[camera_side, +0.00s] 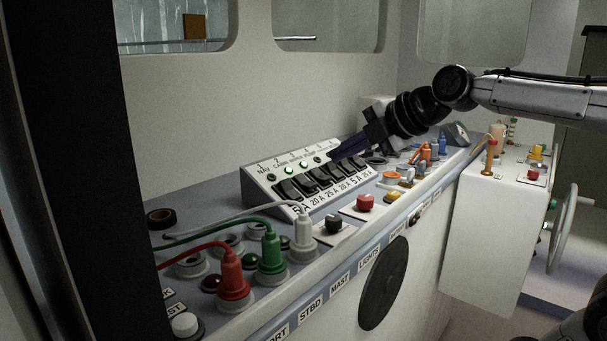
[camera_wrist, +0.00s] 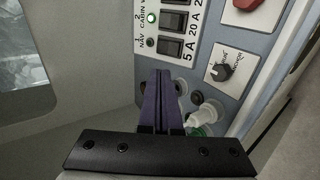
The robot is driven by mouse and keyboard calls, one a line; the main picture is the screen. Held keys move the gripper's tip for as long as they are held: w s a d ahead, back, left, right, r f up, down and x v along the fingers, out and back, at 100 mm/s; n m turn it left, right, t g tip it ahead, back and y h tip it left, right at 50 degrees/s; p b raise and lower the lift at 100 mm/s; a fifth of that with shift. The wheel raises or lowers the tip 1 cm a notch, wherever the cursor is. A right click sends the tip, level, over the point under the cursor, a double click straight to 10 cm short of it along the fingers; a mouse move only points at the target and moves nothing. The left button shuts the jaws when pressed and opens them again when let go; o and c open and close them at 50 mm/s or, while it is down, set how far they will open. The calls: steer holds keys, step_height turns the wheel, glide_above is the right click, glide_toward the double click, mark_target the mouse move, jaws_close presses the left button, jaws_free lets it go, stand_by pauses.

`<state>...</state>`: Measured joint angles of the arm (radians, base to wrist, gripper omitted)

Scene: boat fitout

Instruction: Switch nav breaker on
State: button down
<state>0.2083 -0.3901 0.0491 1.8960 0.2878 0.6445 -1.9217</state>
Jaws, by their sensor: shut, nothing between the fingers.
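The breaker panel (camera_side: 262,187) is a sloped white box with a row of black rockers. The nav breaker (camera_wrist: 171,47) is the end rocker, marked 1 NAV and 5 A; it also shows in the side view (camera_side: 289,189). Its lamp (camera_wrist: 151,42) is dark, while the cabin lamp (camera_wrist: 152,17) glows green. My gripper (camera_wrist: 161,76) is shut and empty, with purple fingers. In the wrist view its tips appear just below the nav rocker, apart from it. In the side view my gripper (camera_side: 334,156) overlaps the panel's right part; its height above the panel is unclear.
Red (camera_side: 233,278), green (camera_side: 271,252) and grey (camera_side: 303,232) cable plugs stand left of and in front of the panel. A black knob (camera_side: 334,222) and a red button (camera_side: 365,202) sit in front. A wall with windows rises behind.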

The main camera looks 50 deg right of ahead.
mark_target(286, 183)
steer(key=x, duration=1.4)
steer(key=shift+w+f+g, duration=0.1)
steer(key=shift+w+g, duration=0.3)
steer(key=shift+s+f, duration=0.1)
steer(key=shift+s+f, duration=0.4)
steer(key=shift+s, duration=0.3)
steer(key=v, duration=1.4)
steer(key=shift+s+f, duration=0.25)
steer(key=shift+s, duration=0.05)
